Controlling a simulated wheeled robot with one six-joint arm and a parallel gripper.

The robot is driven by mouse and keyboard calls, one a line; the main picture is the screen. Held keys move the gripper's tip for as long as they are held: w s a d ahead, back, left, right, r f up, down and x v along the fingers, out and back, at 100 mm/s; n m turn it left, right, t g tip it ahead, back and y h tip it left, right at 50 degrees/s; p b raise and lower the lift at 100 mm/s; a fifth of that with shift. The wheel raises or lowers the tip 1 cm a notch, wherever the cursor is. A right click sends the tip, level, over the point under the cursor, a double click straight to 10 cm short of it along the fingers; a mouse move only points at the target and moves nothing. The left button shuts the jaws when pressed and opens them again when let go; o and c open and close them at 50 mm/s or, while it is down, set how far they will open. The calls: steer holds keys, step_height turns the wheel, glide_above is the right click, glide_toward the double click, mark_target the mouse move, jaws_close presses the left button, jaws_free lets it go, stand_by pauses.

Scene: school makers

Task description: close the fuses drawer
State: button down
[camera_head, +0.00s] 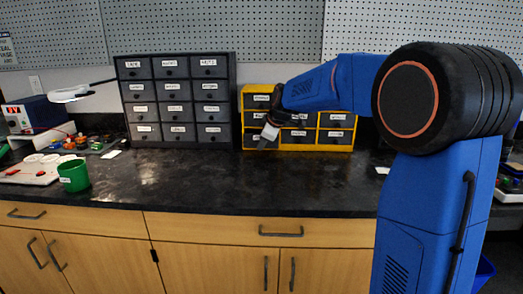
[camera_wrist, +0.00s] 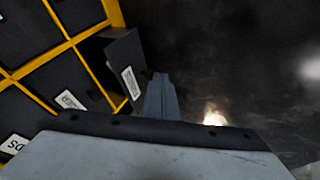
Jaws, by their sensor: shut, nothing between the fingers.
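The small yellow-framed cabinet (camera_head: 298,151) with dark drawers stands on the counter, partly behind my arm in the head view. In the wrist view its yellow frame (camera_wrist: 66,45) is at the upper left. One dark drawer (camera_wrist: 124,65) there stands out from the frame, its white label tilted and too blurred to read, so I cannot tell if it is the fuses drawer. My gripper (camera_wrist: 159,80) is shut and empty, its fingertips close beside that drawer's front; contact is unclear. In the head view my gripper (camera_head: 272,122) is in front of the cabinet's left part, hiding some drawers.
A larger dark drawer cabinet (camera_head: 178,101) stands to the left. A green cup (camera_head: 74,177), a white board with red parts (camera_head: 28,170) and a blue power supply (camera_head: 35,113) are further left. The middle of the black counter (camera_head: 215,180) is clear.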

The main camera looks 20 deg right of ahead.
steer(key=w, duration=0.1)
steer(key=w+d, duration=0.1)
steer(key=w, duration=0.3)
steer(key=shift+w+d, duration=0.2)
steer(key=shift+d, duration=0.2)
steer(key=shift+w+d, duration=0.1)
steer(key=shift+w, duration=0.2)
steer(key=shift+r, duration=0.1)
